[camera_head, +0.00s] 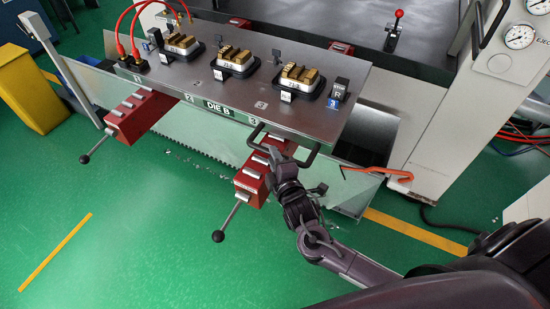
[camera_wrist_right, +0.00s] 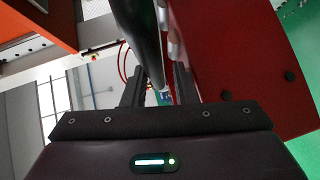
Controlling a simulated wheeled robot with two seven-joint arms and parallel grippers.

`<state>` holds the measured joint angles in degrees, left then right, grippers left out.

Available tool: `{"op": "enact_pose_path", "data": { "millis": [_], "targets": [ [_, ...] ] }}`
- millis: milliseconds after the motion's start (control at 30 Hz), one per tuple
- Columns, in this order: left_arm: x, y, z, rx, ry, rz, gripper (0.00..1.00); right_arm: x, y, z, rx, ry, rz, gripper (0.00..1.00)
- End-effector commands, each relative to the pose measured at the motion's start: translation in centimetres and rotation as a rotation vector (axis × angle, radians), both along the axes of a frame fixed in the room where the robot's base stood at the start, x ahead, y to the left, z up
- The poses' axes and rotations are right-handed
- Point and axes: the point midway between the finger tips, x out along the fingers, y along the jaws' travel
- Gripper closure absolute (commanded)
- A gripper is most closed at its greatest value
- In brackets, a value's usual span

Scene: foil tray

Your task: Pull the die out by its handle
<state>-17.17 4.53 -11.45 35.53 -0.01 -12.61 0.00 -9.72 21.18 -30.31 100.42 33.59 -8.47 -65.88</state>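The die is a grey metal plate (camera_head: 225,100) marked "DIE B" on its front edge, with brass blocks on top. Its black bar handle (camera_head: 312,157) sticks out from the front edge near the right end. My right gripper (camera_head: 276,158) is at the left part of this handle, above a red arm. In the right wrist view the gripper's two fingers (camera_wrist_right: 159,88) stand apart. My left gripper is not in view.
Two red arms with ball-ended levers, left (camera_head: 140,115) and right (camera_head: 252,178), project from under the plate. An orange hooked bar (camera_head: 362,169) is to the right. Red hoses (camera_head: 121,40) join the plate's left end. A yellow bin (camera_head: 30,92) stands far left. The green floor in front is open.

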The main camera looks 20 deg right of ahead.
Motion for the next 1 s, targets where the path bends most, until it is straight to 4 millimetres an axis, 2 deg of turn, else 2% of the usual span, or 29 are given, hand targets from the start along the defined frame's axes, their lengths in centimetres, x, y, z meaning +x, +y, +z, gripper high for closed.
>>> {"op": "enact_pose_path", "data": {
  "millis": [167, 500, 667, 1000],
  "targets": [
    [0.0, 0.0, -0.4, 0.0, 0.0, 0.0, 1.0, -1.6, 0.1, -0.1, -0.001, 0.003, 0.002, 0.75],
    [0.0, 0.0, -1.3, 0.0, 0.0, 0.0, 1.0, -6.8, 0.4, 0.7, 0.0, 0.004, 0.002, 0.75],
    [0.0, 0.0, -1.4, 0.0, 0.0, 0.0, 1.0, -7.6, 0.5, 1.0, -0.001, 0.003, 0.002, 0.75],
    [0.0, 0.0, -1.4, 0.0, 0.0, 0.0, 1.0, -7.6, 0.5, 1.1, -0.001, 0.001, 0.001, 0.75]
  ]
}}
